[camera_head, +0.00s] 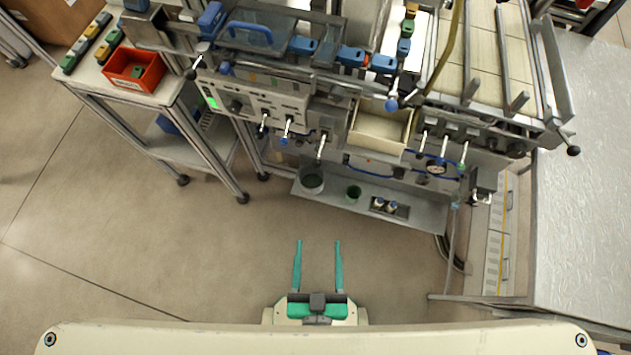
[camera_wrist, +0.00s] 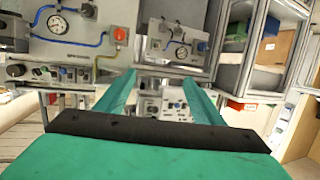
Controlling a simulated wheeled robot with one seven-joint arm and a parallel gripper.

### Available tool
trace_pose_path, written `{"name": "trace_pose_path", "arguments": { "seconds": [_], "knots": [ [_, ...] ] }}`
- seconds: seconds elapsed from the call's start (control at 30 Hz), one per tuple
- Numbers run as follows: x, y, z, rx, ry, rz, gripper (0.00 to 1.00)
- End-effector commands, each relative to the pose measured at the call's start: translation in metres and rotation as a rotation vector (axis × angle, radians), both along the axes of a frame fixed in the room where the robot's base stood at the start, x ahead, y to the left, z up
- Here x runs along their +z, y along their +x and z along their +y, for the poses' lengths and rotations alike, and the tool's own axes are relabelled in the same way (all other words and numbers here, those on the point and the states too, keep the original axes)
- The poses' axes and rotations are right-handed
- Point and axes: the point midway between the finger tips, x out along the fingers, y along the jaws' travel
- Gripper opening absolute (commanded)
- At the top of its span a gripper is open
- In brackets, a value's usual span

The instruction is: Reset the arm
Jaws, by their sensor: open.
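My gripper (camera_head: 318,262) shows at the bottom middle of the head view, with its two long teal fingers apart and nothing between them. It is held over bare floor, in front of the machine and apart from it. In the wrist view my gripper (camera_wrist: 158,95) also shows open and empty, with machine panels and gauges behind the fingers. Most of my arm is hidden in the head view.
The machine's control panel (camera_head: 262,103) stands ahead, with a low shelf (camera_head: 335,197) below it. A cart (camera_head: 150,92) with a red bin (camera_head: 134,69) is at the upper left. A metal table (camera_head: 590,190) is at the right. Floor (camera_head: 130,245) at left is clear.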

Motion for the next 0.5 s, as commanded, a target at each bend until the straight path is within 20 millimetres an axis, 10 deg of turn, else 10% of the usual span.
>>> {"name": "trace_pose_path", "arguments": {
  "seconds": [0.2, 0.5],
  "knots": [
    [0.041, -0.007, 0.006, 0.017, 0.001, -0.014, 0.62],
    [0.042, -0.007, 0.007, 0.018, 0.001, -0.015, 0.62]
  ]
}}
